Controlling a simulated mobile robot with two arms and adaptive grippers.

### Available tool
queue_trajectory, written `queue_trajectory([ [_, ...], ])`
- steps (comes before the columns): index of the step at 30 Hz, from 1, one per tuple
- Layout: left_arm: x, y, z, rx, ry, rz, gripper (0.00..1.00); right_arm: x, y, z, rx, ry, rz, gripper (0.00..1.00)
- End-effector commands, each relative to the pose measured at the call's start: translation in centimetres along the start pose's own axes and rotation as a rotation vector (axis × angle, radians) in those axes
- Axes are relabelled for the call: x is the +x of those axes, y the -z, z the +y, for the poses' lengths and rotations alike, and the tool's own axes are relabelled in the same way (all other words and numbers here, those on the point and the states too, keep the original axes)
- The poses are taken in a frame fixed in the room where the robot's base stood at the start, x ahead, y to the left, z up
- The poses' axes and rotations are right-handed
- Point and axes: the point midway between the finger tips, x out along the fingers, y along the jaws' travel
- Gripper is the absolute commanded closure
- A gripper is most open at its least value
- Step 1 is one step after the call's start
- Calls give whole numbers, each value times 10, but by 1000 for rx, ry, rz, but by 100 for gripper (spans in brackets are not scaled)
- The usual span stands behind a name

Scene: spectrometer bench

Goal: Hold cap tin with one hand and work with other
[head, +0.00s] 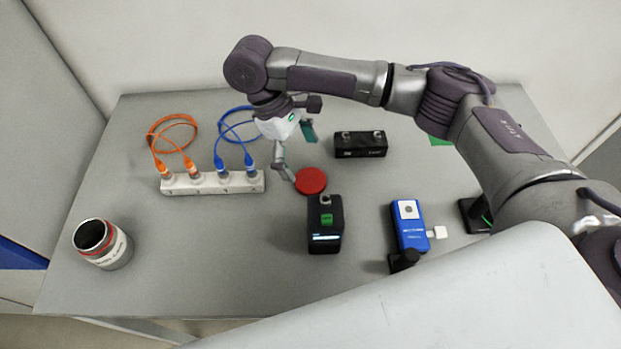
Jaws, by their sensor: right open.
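A red round disc or low tin (310,181) lies on the bench near the middle, just behind the black box with a green button. An open can (103,244) with a dark inside, a red band and a pale label stands at the front left. I cannot tell for sure which of these is the cap tin. My right gripper (297,150) is open and points down. One finger reaches close to the left edge of the red disc; I cannot tell if it touches. The other finger is farther back. My left gripper is not in view.
A white connector strip (213,182) holds orange cables (174,133) and blue cables (238,124). A black box (324,224) stands in front of the disc, another black box (360,144) behind right. A blue device (409,228) stands farther right. The front left-middle bench is clear.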

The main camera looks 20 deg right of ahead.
Motion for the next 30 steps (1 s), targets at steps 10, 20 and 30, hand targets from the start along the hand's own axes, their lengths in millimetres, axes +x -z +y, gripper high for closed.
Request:
queue_trajectory([
  [10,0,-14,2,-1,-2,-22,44,8,0,0,0,-1,1,1],
  [20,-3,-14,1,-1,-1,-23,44,30,2,1,0,2,-2,1],
  [30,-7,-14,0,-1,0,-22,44,60,3,1,-1,-2,0,1],
])
